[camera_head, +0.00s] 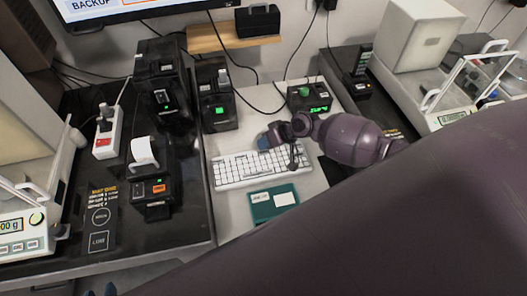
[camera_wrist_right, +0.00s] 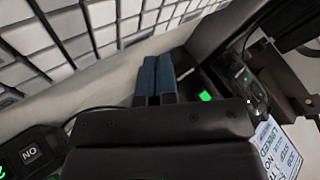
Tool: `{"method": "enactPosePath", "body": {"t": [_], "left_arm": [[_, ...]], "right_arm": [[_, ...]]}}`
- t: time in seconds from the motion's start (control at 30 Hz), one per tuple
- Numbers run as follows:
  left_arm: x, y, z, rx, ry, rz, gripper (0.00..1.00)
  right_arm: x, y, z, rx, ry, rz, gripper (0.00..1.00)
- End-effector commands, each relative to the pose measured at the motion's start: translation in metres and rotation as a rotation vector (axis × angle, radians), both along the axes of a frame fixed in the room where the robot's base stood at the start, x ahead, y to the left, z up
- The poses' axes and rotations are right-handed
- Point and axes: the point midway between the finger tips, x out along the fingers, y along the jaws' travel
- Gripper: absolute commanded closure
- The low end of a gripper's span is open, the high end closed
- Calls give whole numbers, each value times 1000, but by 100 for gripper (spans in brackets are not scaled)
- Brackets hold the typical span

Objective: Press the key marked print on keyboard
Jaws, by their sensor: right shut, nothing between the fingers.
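The white keyboard (camera_head: 240,170) lies on the pale middle table. Its keys also fill the upper left of the right wrist view (camera_wrist_right: 75,35), cut off by the frame. I cannot read any key marking, so I cannot pick out the print key. My right gripper (camera_head: 263,143) is shut and empty at the keyboard's far edge, right of its middle. Its blue fingers (camera_wrist_right: 154,62) appear beside the keys in the wrist view; contact cannot be told. Small bluish tips, probably my left gripper (camera_head: 100,291), show at the bottom left edge, mostly cut off.
A teal box (camera_head: 273,203) with a white label lies in front of the keyboard. Black devices (camera_head: 218,110) and (camera_head: 309,97) with green displays stand behind it. A label printer (camera_head: 150,185) is to the left. Scales (camera_head: 20,235) and (camera_head: 455,117) stand on side tables. My arm covers the lower right.

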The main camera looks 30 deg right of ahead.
Motion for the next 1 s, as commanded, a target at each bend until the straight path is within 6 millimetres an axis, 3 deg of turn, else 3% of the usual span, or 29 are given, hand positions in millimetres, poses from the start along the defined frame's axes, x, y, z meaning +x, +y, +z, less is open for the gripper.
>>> {"method": "enactPosePath", "body": {"t": [1.0], "left_arm": [[2, -1, -8, 0, -1, -1, 61]], "right_arm": [[0, 0, -9, 0, 0, 0, 100]]}}
